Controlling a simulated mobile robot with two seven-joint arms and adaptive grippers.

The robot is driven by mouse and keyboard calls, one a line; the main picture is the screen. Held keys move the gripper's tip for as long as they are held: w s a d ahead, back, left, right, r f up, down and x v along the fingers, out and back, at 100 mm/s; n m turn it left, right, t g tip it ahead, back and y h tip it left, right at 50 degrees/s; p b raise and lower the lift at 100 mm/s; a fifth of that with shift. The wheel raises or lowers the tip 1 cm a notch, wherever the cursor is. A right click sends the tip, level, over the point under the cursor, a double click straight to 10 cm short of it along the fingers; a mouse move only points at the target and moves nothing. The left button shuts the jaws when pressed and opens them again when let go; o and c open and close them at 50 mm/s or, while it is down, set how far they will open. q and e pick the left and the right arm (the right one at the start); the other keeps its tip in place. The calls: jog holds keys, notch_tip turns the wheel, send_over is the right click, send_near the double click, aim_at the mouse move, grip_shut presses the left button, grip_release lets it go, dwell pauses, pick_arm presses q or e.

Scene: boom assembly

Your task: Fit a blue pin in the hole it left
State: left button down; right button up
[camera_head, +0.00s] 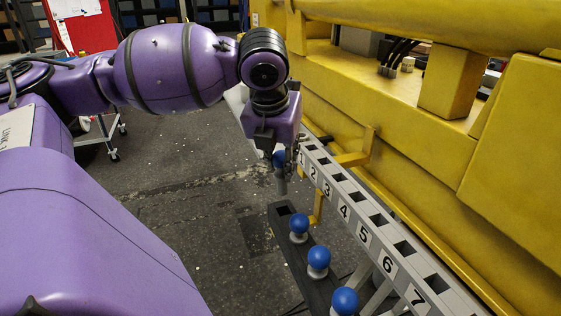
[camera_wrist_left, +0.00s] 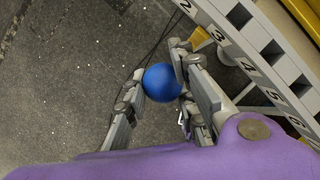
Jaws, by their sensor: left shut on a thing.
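My left gripper (camera_head: 281,152) points down and is shut on a blue pin (camera_head: 280,161). The pin's grey shaft hangs downward in the head view. In the left wrist view the pin's round blue head (camera_wrist_left: 162,83) sits between the two fingers. A dark rack (camera_head: 292,258) stands below, with an empty square hole (camera_head: 284,210) at its far end. The held pin shows above this hole, apart from the rack. Several other blue-headed pins stand in the rack, the nearest to the hole being this one (camera_head: 299,225). My right gripper is not in view.
A grey rail (camera_head: 352,196) with numbered square holes runs close along the right of the rack. Behind it is a large yellow machine frame (camera_head: 420,150). Open grey floor (camera_head: 180,200) lies to the left. A wheeled cart (camera_head: 110,135) stands farther back.

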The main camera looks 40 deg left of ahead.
pick_arm(q)
jog(key=shift+r, duration=0.1)
jog(key=shift+r, duration=3.7)
jog(key=shift+f, duration=0.1)
